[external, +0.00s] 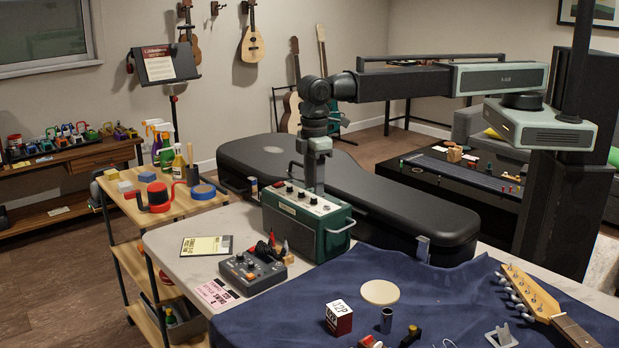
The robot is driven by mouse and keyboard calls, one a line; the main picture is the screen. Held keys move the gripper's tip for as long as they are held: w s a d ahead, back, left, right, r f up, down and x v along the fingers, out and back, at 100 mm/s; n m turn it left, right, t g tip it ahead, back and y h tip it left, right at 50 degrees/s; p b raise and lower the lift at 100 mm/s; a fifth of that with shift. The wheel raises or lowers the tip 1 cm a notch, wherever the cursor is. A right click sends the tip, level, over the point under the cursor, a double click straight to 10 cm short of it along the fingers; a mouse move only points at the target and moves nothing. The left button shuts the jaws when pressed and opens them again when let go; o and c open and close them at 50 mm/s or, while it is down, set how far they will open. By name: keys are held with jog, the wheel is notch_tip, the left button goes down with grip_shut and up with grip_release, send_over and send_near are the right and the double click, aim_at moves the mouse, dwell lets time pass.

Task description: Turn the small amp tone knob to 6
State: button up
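The small amp (338,226) is a dark green box with a pale top panel, standing upright at the back edge of the workbench. Several small knobs show along its panel; their labels and settings are too small to read, so I cannot tell which is the tone knob. My gripper (315,189) points straight down, with its tip at the back part of the amp's panel. The fingertips are narrow and seen edge-on, so I cannot tell whether they are apart, or touch or hold a knob.
A black guitar case (390,190) lies right behind the amp. A grey pedal unit (252,272) with small parts on it sits in front. A blue cloth (290,315) bears a guitar neck (545,300) and small items.

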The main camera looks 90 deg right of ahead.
aim_at(314, 198)
notch_tip(314, 198, up, 5)
jog(key=p, duration=0.3)
jog(key=shift+f, duration=0.15)
